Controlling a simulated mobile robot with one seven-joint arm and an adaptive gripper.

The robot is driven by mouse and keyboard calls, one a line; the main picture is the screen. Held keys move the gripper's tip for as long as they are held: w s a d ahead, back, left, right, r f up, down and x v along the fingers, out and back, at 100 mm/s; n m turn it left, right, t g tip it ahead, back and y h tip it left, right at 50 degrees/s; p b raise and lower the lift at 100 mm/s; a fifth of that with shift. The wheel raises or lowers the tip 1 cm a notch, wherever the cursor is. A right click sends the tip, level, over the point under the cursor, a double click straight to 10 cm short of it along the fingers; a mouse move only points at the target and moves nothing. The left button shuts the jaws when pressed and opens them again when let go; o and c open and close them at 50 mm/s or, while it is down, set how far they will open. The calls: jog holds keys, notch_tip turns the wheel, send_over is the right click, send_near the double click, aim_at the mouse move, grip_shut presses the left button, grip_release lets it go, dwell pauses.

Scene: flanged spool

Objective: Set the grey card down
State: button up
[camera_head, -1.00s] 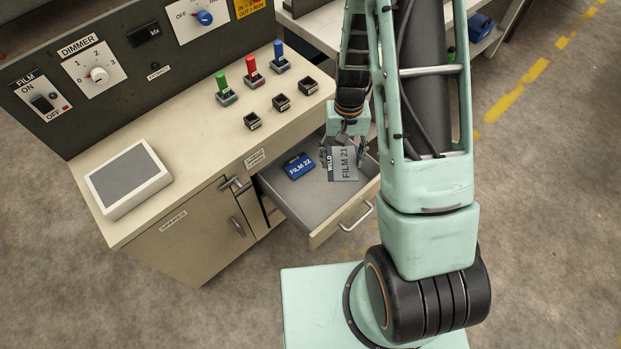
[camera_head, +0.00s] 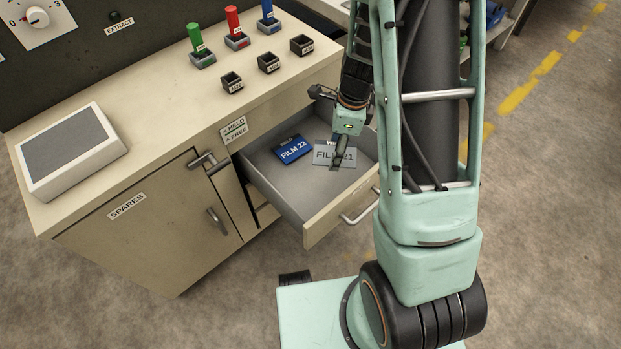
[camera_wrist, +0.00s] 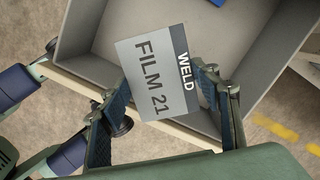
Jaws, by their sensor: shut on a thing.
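The grey card (camera_head: 322,156) reads FILM 21, with a dark WELD band. My gripper (camera_head: 341,155) is shut on it, pointing down at the open drawer. In the wrist view the card (camera_wrist: 150,80) sits between the two fingers of my gripper (camera_wrist: 160,85) and overlaps the drawer's edge. I cannot tell whether it touches the drawer floor. The gripper hides part of the card in the head view. A blue FILM 22 card (camera_head: 291,149) lies in the drawer to its left.
The open drawer (camera_head: 315,192) has raised walls and a front handle (camera_head: 361,208). Its front floor is bare. The cabinet top (camera_head: 150,105) holds a grey-topped box (camera_head: 72,150), small black holders (camera_head: 268,62) and coloured-handled pieces (camera_head: 236,30).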

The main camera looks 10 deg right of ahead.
notch_tip(320, 180, down, 5)
jog(key=m+b, duration=0.8)
jog(key=b, duration=0.5)
send_near(330, 185)
jog(key=shift+t+h, duration=0.3)
jog(key=shift+t, duration=0.1)
jog(key=f, duration=0.3)
jog(key=a+f, duration=0.1)
jog(key=f, duration=0.2)
jog(key=shift+a+f, duration=0.1)
jog(key=shift+s+f, duration=0.1)
jog(key=shift+f, duration=0.05)
jog(key=o, duration=1.3)
jog(key=r+p, duration=0.2)
jog(key=r, duration=0.2)
jog(key=r+p, duration=0.2)
jog(key=r, duration=0.2)
jog(key=s+r+p, duration=0.1)
jog(key=r+p, duration=0.1)
jog(key=r, duration=0.2)
jog(key=shift+s+d+r, duration=0.1)
jog(key=shift+d, duration=0.3)
